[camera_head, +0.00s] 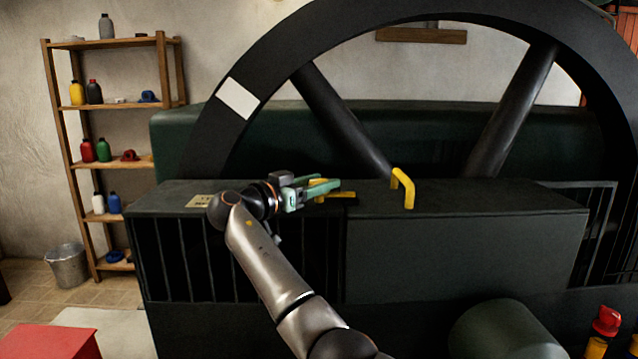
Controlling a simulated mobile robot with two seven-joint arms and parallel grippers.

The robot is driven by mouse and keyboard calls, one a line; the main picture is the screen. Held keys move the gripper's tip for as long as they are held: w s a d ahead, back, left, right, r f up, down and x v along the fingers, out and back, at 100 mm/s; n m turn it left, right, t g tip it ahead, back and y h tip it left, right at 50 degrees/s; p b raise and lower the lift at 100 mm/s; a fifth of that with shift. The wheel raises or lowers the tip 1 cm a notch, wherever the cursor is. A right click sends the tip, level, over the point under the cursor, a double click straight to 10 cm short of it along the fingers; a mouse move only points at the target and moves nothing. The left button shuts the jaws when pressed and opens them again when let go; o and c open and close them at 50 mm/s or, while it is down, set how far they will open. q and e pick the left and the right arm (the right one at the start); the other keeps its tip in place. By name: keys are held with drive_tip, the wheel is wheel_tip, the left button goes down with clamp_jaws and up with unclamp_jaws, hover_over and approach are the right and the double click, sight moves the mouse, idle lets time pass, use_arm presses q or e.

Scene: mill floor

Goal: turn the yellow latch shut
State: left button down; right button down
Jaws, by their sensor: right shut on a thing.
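The yellow latch (347,195) lies on top of the dark machine housing (465,255), left of the yellow handle. One end of it sticks out to the right of my right gripper (322,188); the rest is largely hidden by the green fingers. My right gripper reaches in from the left side of the latch, low over the housing top, with its fingers shut on the latch. The exact angle of the latch is hard to tell. My left gripper is not in view.
A yellow bent handle (404,187) stands up from the housing top just right of the latch. A large black spoked flywheel (225,130) rises behind. A wooden shelf (115,163) with bottles and a metal bucket (68,266) stand at the left. A red-topped yellow object (606,321) is at lower right.

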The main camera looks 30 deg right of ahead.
drive_tip(key=shift+c, duration=1.4)
unclamp_jaws()
drive_tip(key=shift+d, duration=0.1)
drive_tip(key=b+v, duration=0.1)
drive_tip(key=v, duration=1.1)
drive_tip(key=shift+a+b, duration=0.3)
